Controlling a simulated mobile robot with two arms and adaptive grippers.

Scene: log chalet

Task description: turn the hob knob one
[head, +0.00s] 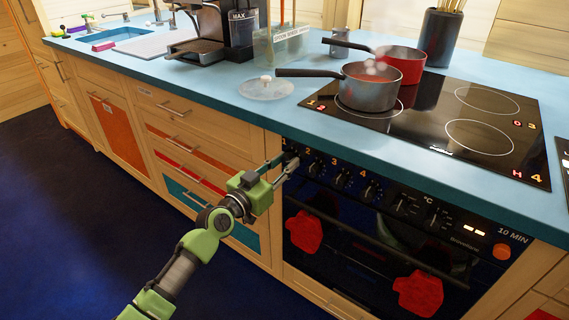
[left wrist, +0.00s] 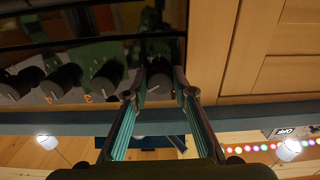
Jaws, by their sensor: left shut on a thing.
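The hob knob one is the dark knob at the left end of the black oven panel (head: 400,198). In the head view it is mostly hidden by my left gripper (head: 284,164). The left wrist view shows the knob (left wrist: 158,77) between the two fingertips of that gripper (left wrist: 160,90). The gripper is shut on the knob, reaching in from the front left. To its right, knob two (head: 314,169), knob three (head: 340,180) and knob four (head: 371,191) are free. My right gripper is not in view.
A steel pan (head: 370,92) stands steaming on the black hob (head: 440,120), beside a red pan (head: 402,67). Red oven mitts (head: 305,232) hang on the oven's front rail. A glass lid (head: 266,90) lies on the blue worktop. The dark blue floor (head: 80,210) is clear.

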